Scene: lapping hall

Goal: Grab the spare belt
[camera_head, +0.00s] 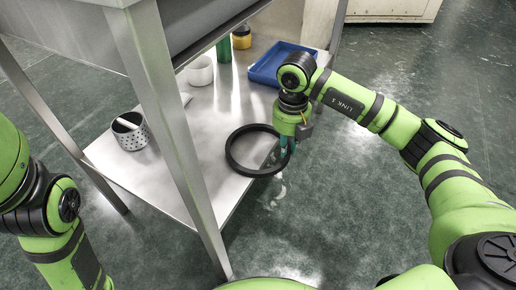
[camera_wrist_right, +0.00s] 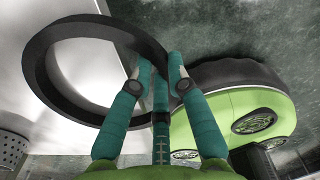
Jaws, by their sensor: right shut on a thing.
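The spare belt is a black ring (camera_head: 240,170) at the front right edge of the lower steel shelf. In the right wrist view the belt (camera_wrist_right: 42,70) is a large dark loop. My right gripper (camera_head: 285,148) is at the belt's right side, and its teal fingers (camera_wrist_right: 160,72) are closed on the ring's band. I cannot tell whether the belt still touches the shelf. My left arm shows at the left of the head view, but its gripper is out of frame.
The lower shelf (camera_head: 205,125) also holds a perforated metal cup (camera_head: 131,138), a white cup (camera_head: 200,71), a green bottle (camera_head: 224,50), a yellow jar (camera_head: 242,38) and a blue tray (camera_head: 265,72). A table leg (camera_head: 170,110) stands left of the belt. Open floor lies right.

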